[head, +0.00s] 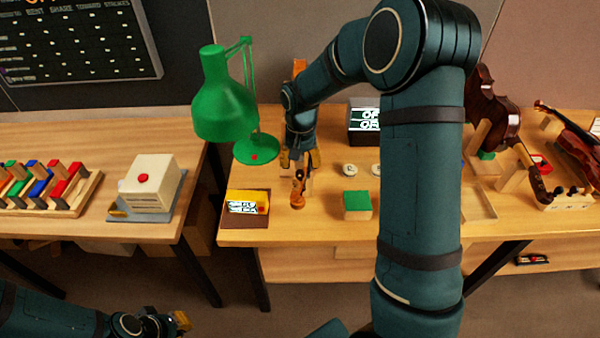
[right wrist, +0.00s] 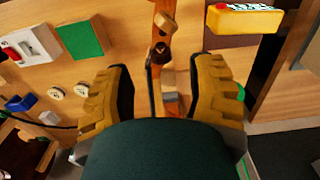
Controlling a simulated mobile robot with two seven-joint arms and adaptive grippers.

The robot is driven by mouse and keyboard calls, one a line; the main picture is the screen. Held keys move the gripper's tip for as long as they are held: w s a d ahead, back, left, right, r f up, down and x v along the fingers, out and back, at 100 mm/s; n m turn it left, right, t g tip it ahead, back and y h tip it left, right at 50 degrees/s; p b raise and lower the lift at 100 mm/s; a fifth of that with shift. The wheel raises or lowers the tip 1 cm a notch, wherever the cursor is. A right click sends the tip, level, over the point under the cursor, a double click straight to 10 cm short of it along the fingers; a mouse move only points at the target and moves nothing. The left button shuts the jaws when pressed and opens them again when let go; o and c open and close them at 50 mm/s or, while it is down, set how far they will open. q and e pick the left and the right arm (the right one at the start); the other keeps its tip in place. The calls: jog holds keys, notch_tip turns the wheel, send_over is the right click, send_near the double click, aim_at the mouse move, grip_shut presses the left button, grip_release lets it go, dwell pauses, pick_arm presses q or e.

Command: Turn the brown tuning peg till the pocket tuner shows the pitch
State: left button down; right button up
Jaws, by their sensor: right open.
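A wooden peg head (head: 298,187) stands near the bench's front edge. In the right wrist view, a brown peg (right wrist: 165,22) sticks out of its wooden strip, with a darker round part below it. My right gripper (head: 300,160) is open just behind it; in its wrist view the yellow fingers (right wrist: 160,75) stand apart on either side of the strip, without visible contact with the peg. The yellow pocket tuner (head: 248,202) lies to the left; its lit display is too small to read. My left gripper (head: 180,321) is low at the left, away from the bench, its opening unclear.
A green lamp (head: 225,100) stands left of my right gripper. A green block (head: 357,204), pale discs (head: 349,169) and a black display box (head: 364,122) are to the right. Violins (head: 495,110) stand farther right. A gap separates the left table (head: 100,225).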

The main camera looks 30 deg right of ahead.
aim_at(300, 170)
jog(key=shift+w+f, duration=0.1)
jog(key=shift+f, duration=2.3)
grip_shut()
